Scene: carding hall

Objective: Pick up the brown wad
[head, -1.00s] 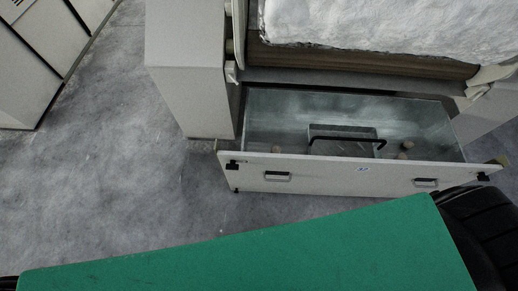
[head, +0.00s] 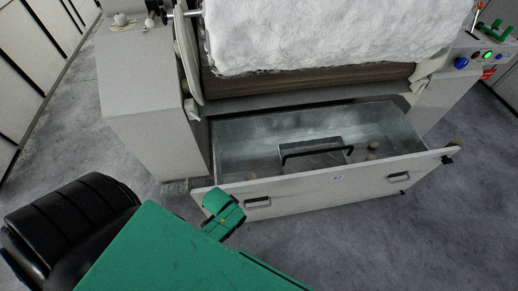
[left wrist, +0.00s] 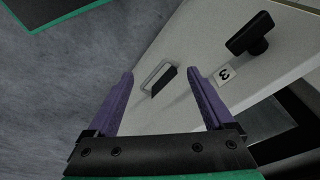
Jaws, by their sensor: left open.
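Small brownish wads lie in the open metal drawer (head: 235,140). Two are close together near its right side, an upper wad (head: 373,145) and a lower wad (head: 370,157). Another small lump (head: 251,176) is by the front wall at the left. They are too small to compare their browns surely. My left gripper (left wrist: 160,78) is open and empty in the left wrist view, its purple fingers pointing at the drawer front with a handle (left wrist: 158,77) beyond them. In the head view its fingers are hidden. No wad shows in the left wrist view. My right gripper is not seen.
White fibre (head: 320,35) fills the machine above the drawer. A control panel (head: 475,58) is at the upper right. Grey floor (head: 400,245) is clear in front.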

